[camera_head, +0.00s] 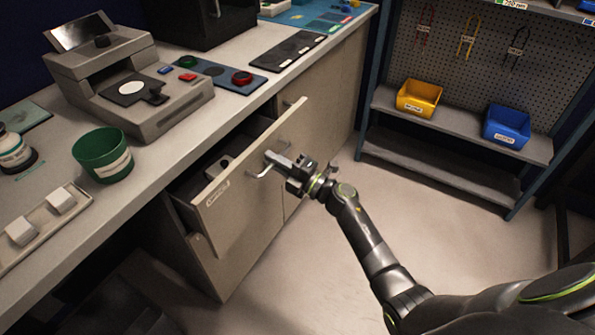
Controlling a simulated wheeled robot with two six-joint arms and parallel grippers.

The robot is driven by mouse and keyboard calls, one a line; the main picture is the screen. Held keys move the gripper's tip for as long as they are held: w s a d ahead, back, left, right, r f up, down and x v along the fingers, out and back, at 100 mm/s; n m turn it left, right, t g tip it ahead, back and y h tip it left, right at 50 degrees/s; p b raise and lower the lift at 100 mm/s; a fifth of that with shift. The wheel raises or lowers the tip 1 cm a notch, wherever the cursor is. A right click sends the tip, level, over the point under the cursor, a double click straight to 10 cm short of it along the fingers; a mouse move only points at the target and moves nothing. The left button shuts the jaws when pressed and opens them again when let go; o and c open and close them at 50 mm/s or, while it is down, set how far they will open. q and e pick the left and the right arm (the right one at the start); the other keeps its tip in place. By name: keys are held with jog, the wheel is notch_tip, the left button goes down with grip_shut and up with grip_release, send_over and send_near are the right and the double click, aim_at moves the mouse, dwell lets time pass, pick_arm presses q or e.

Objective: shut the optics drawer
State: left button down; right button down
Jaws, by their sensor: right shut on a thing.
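The optics drawer (232,197) is in the bench front, left of centre in the head view. It is pulled partly open, with a dark gap showing behind its front panel and some grey items inside. My right gripper (276,165) is at the drawer front, shut on the drawer's bar handle (262,172). The fingertips partly hide the handle. My right arm reaches in from the lower right. My left gripper is not in view.
The bench top (150,165) carries a grey instrument (130,80), a green cup (103,155) and a tray with white blocks. A shelf rack with a yellow bin (418,98) and a blue bin (506,127) stands at the right. The floor (300,270) before the drawer is clear.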

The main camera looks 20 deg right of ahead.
jog(key=x, duration=0.3)
jog(key=shift+w+a+f, duration=0.1)
jog(key=shift+w+f, duration=0.05)
jog(key=shift+f, duration=0.15)
jog(key=c, duration=1.6)
grip_release()
pick_arm(q)
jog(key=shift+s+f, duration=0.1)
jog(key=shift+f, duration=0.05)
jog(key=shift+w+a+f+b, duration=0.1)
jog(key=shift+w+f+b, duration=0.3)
jog(key=shift+b, duration=0.4)
pick_arm(e)
jog(key=v, duration=1.7)
jog(key=shift+s, duration=0.2)
